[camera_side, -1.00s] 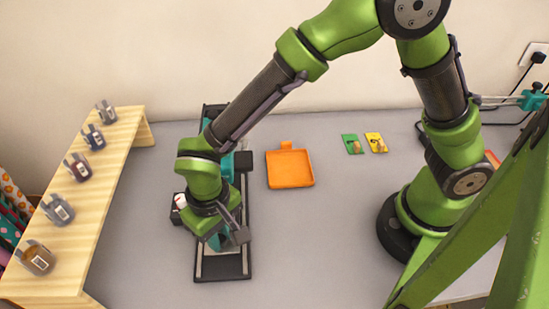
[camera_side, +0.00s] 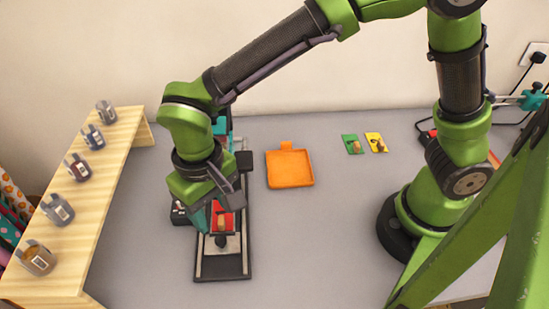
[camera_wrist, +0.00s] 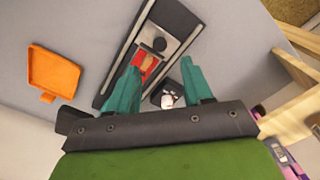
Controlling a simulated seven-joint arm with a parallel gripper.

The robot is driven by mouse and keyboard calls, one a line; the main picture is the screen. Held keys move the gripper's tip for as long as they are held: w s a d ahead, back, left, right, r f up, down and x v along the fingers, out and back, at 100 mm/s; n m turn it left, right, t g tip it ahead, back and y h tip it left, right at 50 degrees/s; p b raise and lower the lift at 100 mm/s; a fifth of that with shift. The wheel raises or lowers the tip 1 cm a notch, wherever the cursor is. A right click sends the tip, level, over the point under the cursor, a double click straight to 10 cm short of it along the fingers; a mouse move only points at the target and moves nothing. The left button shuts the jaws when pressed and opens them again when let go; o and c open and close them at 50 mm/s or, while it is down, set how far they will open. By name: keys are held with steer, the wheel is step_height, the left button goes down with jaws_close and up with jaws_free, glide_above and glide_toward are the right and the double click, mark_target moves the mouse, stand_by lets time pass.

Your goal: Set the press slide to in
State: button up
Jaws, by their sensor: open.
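The press has a long dark base with pale rails (camera_side: 246,262); it also shows in the wrist view (camera_wrist: 125,60). Its slide is a light plate carrying a red pad (camera_side: 229,222) with a tan piece on it and a black knob (camera_side: 221,241) near the front end. In the wrist view the knob (camera_wrist: 159,44) stands clear, beyond the fingertips. My gripper (camera_side: 212,217) hangs above the press, beside the red pad. Its teal fingers are apart with nothing between them in the wrist view (camera_wrist: 161,72). My gripper and wrist hide part of the press's rear.
A small black box with a white top (camera_side: 179,212) stands left of the press. An orange tray (camera_side: 290,170) lies to the right. Green (camera_side: 352,144) and yellow (camera_side: 376,142) pads lie farther right. A wooden shelf (camera_side: 118,160) with several containers stands left. The grey table front is clear.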

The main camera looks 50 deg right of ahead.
step_height(320, 180, up, 9)
glide_above(219, 239)
steer(key=shift+s+f, duration=0.1)
steer(key=shift+f, duration=0.05)
steer(key=shift+c, duration=0.4)
steer(key=shift+s+a+f, duration=0.15)
steer(key=shift+s+f, duration=0.05)
steer(key=shift+f, duration=0.1)
steer(key=shift+c, duration=1)
steer(key=a+f+n+h, duration=0.2)
steer(key=a+n+h, duration=0.35)
steer(key=n, duration=0.75)
steer(key=d+f+n, duration=0.1)
steer(key=f, duration=0.3)
steer(key=d+f+n, duration=0.2)
steer(key=f, duration=0.3)
steer(key=d+f+n+y, duration=0.1)
steer(key=d+f+n, duration=0.1)
steer(key=f, duration=0.3)
steer(key=shift+w+f, duration=0.15)
steer(key=shift+w, duration=0.1)
